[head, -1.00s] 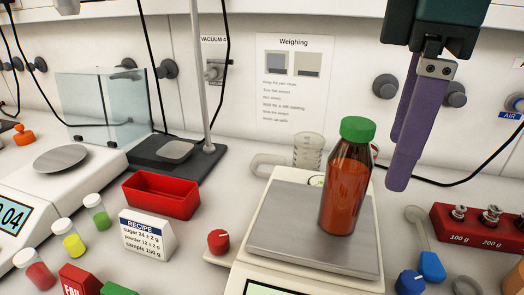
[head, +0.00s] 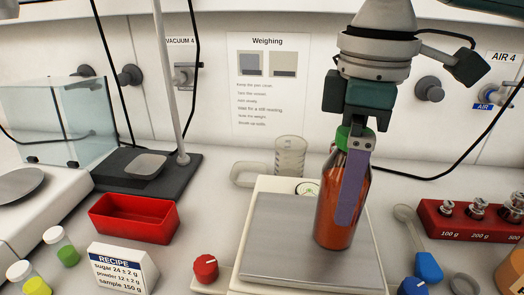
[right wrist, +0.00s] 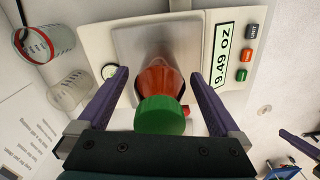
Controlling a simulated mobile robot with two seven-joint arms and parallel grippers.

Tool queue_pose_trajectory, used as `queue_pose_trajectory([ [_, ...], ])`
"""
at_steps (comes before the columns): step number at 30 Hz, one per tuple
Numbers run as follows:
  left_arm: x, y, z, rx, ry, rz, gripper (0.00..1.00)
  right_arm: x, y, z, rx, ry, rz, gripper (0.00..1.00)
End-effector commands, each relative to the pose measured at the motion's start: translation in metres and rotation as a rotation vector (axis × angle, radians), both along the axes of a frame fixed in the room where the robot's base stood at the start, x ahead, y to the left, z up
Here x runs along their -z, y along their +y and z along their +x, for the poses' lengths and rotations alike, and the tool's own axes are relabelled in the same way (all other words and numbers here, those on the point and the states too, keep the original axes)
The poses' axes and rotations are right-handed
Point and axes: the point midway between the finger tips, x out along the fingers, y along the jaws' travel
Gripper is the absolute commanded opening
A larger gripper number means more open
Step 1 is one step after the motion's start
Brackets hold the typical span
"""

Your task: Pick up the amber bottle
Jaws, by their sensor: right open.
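The amber bottle (head: 328,215) with a green cap stands upright on the steel pan of the scale (head: 275,235). My right gripper (head: 350,205) is over the bottle from above, its purple finger in front of the bottle in the head view. In the right wrist view the open purple fingers (right wrist: 158,100) lie on either side of the bottle (right wrist: 160,80) and its green cap (right wrist: 162,115), with gaps on both sides. The scale display (right wrist: 223,55) reads 9.49 oz.
A clear beaker (head: 290,156) stands behind the scale. A red weight block (head: 460,222) and a blue-handled scoop (head: 428,266) are to the right. A red tray (head: 134,218) and the recipe card (head: 123,268) are to the left.

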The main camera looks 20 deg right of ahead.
Motion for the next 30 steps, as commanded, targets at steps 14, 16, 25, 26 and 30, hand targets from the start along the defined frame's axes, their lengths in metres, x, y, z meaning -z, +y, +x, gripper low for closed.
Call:
queue_pose_trajectory([
  [14, 0.0005, -0.0008, -0.0003, -0.002, 0.001, -0.003, 0.00, 0.0073, 0.0004, 0.0001, -0.002, -0.001, 0.001, 0.81],
  [16, 0.0005, -0.0014, -0.0003, -0.003, 0.001, -0.005, 0.00, 0.0072, 0.0004, 0.0001, -0.002, -0.001, 0.001, 0.73],
  [25, 0.0003, -0.0027, -0.0002, -0.006, 0.001, -0.010, 0.00, 0.0071, 0.0005, 0.0002, -0.002, -0.001, 0.001, 0.39],
  [26, 0.0003, -0.0027, -0.0002, -0.006, 0.001, -0.010, 0.00, 0.0070, 0.0005, 0.0002, -0.002, -0.001, 0.001, 0.36],
  [30, 0.0003, -0.0027, -0.0002, -0.006, 0.001, -0.010, 0.00, 0.0070, 0.0005, 0.0002, -0.002, -0.001, 0.001, 0.20],
])
